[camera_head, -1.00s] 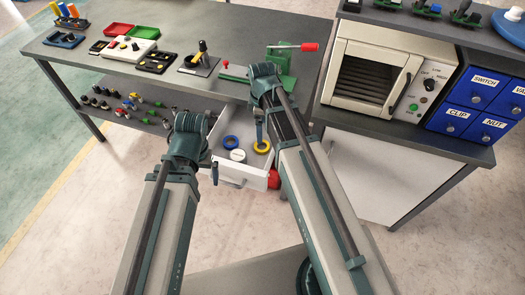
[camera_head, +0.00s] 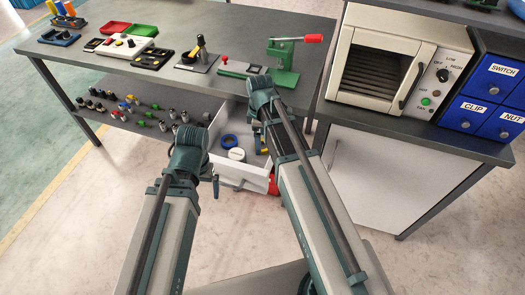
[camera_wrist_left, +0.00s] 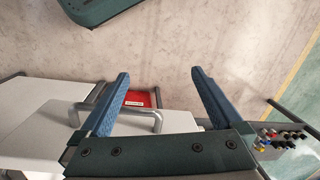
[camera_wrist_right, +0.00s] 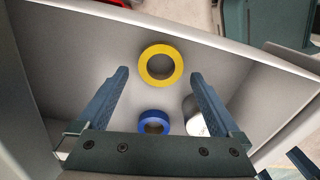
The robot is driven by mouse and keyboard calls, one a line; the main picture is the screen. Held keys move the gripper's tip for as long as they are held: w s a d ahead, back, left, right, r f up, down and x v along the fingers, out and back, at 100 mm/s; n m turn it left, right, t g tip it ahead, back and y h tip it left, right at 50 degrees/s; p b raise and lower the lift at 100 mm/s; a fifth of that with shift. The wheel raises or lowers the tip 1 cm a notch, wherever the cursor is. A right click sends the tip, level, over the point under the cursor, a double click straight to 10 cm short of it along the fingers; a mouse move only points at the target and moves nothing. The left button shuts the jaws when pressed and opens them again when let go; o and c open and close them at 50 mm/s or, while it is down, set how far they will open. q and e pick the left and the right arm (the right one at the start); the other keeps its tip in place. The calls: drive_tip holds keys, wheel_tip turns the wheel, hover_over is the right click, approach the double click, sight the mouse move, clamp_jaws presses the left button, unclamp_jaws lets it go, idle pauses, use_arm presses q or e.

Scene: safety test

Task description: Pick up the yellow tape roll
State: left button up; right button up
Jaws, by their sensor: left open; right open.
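The yellow tape roll (camera_wrist_right: 178,68) lies flat in the open white drawer (camera_head: 226,171), clear in the right wrist view.
A blue tape roll (camera_wrist_right: 142,122) and a white roll (camera_wrist_right: 194,120) lie in the drawer beside the yellow one. The drawer walls enclose them. The workbench (camera_head: 150,89) overhangs at the back, and a white cabinet (camera_head: 375,165) stands at the right. The floor in front is clear.

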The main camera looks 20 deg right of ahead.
wheel_tip(320, 180, down, 2)
drive_tip(key=shift+f+b, duration=0.1)
drive_tip(key=shift+b, duration=0.45)
use_arm(q)
drive_tip(key=shift+f, duration=0.95)
use_arm(e)
drive_tip(key=c, duration=1.3)
use_arm(q)
drive_tip(key=shift+r, duration=0.1)
use_arm(e)
drive_tip(key=shift+r, duration=0.2)
use_arm(q)
wheel_tip(320, 180, up, 10)
drive_tip(key=p, duration=1)
use_arm(e)
wheel_tip(320, 180, up, 10)
